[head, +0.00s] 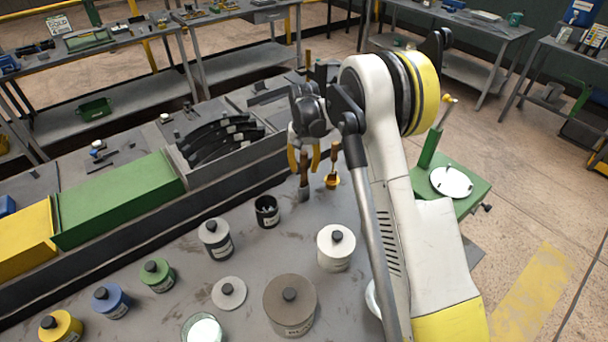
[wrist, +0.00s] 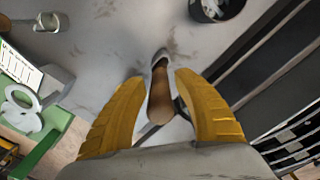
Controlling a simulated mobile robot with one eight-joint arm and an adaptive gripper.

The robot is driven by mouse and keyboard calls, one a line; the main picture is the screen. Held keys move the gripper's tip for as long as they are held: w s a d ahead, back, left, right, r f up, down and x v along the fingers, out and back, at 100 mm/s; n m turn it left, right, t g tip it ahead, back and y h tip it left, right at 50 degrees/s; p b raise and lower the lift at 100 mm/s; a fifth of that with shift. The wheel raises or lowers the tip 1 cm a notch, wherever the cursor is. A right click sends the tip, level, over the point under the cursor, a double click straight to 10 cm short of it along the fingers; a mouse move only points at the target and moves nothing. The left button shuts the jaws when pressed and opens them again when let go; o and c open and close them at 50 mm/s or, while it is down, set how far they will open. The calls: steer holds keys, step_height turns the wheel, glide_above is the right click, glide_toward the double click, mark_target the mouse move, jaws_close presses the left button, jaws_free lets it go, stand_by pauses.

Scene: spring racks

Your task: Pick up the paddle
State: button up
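A tool with a brown wooden handle and a grey metal end, which looks like the paddle (head: 304,183), is at the work table just below my gripper (head: 304,160). In the wrist view the paddle (wrist: 160,92) lies between my two yellow fingers (wrist: 163,105), with its handle end nearest me and its metal end farther away. Both fingers are spread, with a gap on each side of the handle. I cannot tell whether the paddle stands or leans. A second tool with a brown handle and a brass round foot (head: 332,181) is close on the right.
A black cup (head: 267,211) is on the table, left of the tools. A white lidded can (head: 336,247), a grey can (head: 216,239) and a large brown-grey can (head: 290,305) stand nearer. A rack with dark curved pieces (head: 222,140) is behind left. A green stand (head: 460,205) is right.

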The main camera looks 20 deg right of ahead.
jaws_close()
steer(key=shift+r, duration=0.1)
